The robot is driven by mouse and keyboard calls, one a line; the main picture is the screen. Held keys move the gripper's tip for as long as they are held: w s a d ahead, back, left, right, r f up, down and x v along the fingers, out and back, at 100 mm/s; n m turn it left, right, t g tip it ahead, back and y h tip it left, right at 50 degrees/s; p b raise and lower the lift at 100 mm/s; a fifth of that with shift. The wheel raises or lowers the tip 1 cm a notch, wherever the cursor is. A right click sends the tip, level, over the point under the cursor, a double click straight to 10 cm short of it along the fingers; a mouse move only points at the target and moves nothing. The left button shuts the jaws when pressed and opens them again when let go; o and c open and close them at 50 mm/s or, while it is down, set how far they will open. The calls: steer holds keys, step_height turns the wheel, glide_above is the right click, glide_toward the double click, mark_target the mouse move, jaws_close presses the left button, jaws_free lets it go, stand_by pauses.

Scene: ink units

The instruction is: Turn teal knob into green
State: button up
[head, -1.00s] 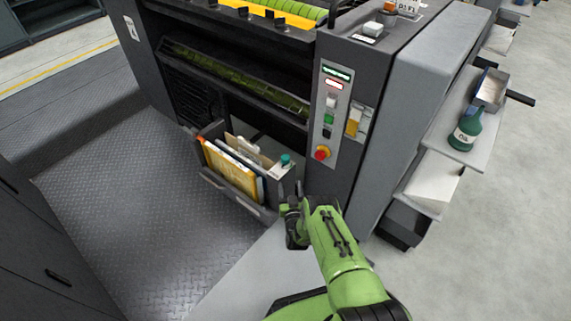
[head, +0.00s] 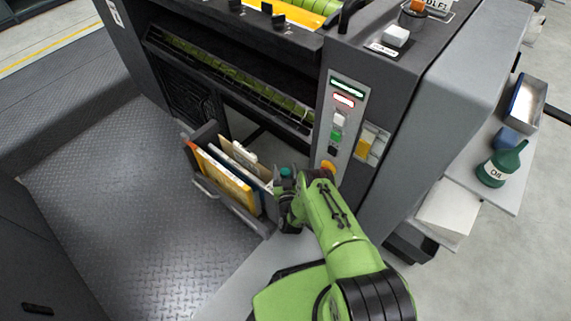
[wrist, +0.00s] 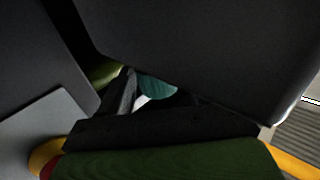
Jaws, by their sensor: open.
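The teal knob (head: 286,172) is at the right end of the open document bin, low on the front of the press. Only its top shows in the head view, just beyond my gripper (head: 285,190). My gripper is open, and it overlaps the knob's near side in this view. In the wrist view a piece of the teal knob (wrist: 158,88) shows between dark parts, close to my gripper. Contact cannot be told. The knob's pointer and any green zone are hidden.
The bin (head: 228,205) holds upright folders left of my gripper. A control panel (head: 343,125) with buttons stands above my arm, which partly covers the yellow-ringed stop button (head: 327,168). A green oil can (head: 498,165) stands on the right shelf. The floor plate (head: 110,230) at left is clear.

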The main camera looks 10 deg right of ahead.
steer(key=shift+c, duration=0.2)
steer(key=c, duration=0.9)
steer(key=shift+y, duration=0.3)
steer(key=n+y, duration=0.3)
steer(key=y, duration=0.2)
steer(key=shift+a+n+p, duration=0.1)
steer(key=shift+n+p, duration=0.2)
steer(key=shift+p, duration=0.05)
steer(key=shift+n+g+y, duration=0.9)
steer(key=shift+n+y, duration=0.9)
steer(key=shift+y, duration=1.2)
